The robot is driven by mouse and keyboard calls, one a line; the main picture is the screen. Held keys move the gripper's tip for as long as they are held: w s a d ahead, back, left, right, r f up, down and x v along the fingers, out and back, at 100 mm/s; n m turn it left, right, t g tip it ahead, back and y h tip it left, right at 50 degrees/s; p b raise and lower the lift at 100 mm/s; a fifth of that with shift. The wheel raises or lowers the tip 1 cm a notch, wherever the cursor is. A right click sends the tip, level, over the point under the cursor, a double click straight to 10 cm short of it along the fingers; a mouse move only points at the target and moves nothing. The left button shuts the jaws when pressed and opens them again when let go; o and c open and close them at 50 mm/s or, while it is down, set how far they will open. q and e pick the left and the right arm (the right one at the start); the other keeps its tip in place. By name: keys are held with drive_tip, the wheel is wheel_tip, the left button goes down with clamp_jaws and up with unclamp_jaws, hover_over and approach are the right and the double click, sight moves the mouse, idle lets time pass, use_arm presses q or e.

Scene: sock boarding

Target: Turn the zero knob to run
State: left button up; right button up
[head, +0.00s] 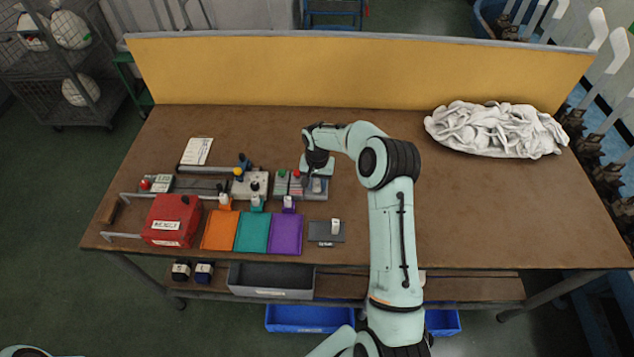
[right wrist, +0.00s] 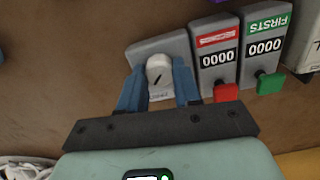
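The zero knob (right wrist: 158,72) is a pale grey knob with a short black mark, on a tilted grey box (right wrist: 180,45). In the right wrist view the mark slants up to the right. A small label under the knob is partly hidden and I cannot read it. My right gripper (right wrist: 159,80) has one blue finger on each side of the knob, and both appear to touch it. In the head view my right gripper (head: 317,170) reaches down over the box and hides the knob. My left gripper is not in view.
Beside the knob box stand a red-labelled counter (right wrist: 217,45) and a green FIRSTS counter (right wrist: 265,45), both reading 0000. A red box (head: 172,220) and orange, teal and purple mats (head: 287,235) lie to the left. White socks (head: 495,130) are piled at right.

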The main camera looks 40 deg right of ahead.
sight(317, 185)
drive_tip(key=shift+n, duration=0.4)
drive_tip(key=n, duration=0.3)
drive_tip(key=shift+n, duration=0.4)
drive_tip(key=n, duration=0.4)
drive_tip(key=shift+n, duration=0.3)
drive_tip(key=n, duration=0.8)
drive_tip(key=shift+n, duration=0.3)
drive_tip(key=o, duration=1.1)
drive_tip(key=shift+c, duration=0.2)
wheel_tip(317, 185, up, 14)
drive_tip(key=shift+f, duration=0.25)
